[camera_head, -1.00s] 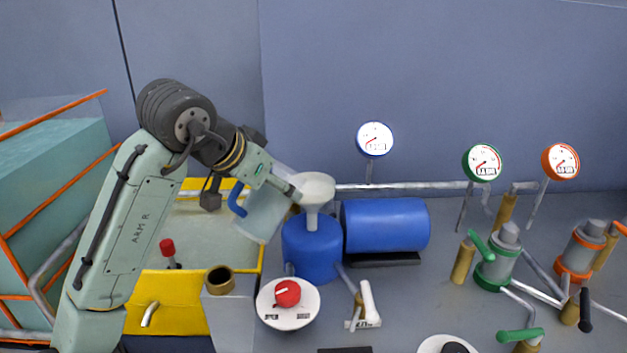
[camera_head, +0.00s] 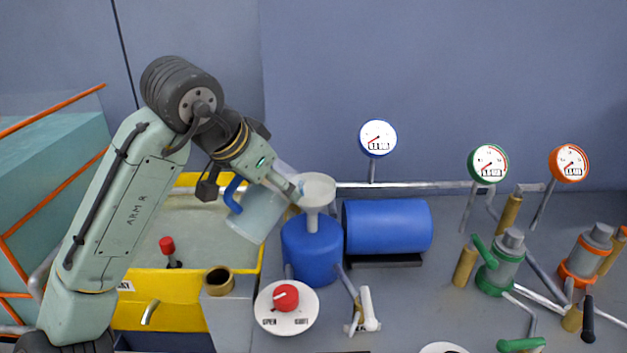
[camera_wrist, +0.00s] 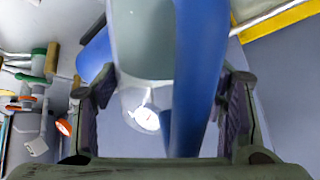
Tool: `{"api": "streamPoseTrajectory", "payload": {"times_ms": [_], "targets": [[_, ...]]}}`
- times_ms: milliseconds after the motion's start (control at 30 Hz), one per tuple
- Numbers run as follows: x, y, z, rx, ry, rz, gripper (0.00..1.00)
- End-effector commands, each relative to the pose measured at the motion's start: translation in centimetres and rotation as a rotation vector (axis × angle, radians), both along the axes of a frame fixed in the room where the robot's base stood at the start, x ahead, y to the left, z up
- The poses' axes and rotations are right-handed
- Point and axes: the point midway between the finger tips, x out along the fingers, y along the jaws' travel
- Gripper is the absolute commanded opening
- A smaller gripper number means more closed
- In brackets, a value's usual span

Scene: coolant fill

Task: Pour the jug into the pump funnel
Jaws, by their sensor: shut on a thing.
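The jug (camera_head: 257,217) is a translucent pale container with a blue handle (camera_head: 233,195). It is tilted, its upper end toward the white funnel (camera_head: 318,190). The funnel stands on top of the blue pump (camera_head: 311,252). My gripper (camera_head: 289,192) is beside the jug, close to the funnel's left rim. In the wrist view my gripper (camera_wrist: 165,120) is shut on the jug, whose blue handle (camera_wrist: 195,70) and pale body (camera_wrist: 143,40) fill the middle. I cannot tell whether liquid is flowing; the jug's mouth is partly hidden behind my gripper.
A yellow-rimmed tank (camera_head: 180,290) lies left of the pump. A blue cylinder (camera_head: 387,226) lies right of it. A round dial with a red knob (camera_head: 285,297) is in front. Gauges (camera_head: 378,138) and valves (camera_head: 500,262) stand to the right.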

Motion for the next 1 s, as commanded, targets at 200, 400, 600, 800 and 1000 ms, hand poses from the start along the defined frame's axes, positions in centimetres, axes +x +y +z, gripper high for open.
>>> {"api": "streamPoseTrajectory", "payload": {"times_ms": [200,400,600,800,1000], "targets": [[-0.54,0.18,0.28,0.018,0.016,0.0,0.18],[-0.41,0.15,0.33,0.029,0.029,0.0,0.18],[-0.22,0.03,0.38,0.043,0.044,0.0,0.18],[-0.07,0.01,0.57,0.056,0.055,0.002,0.18],[0.08,-0.08,0.63,0.068,0.068,0.001,0.18]]}}
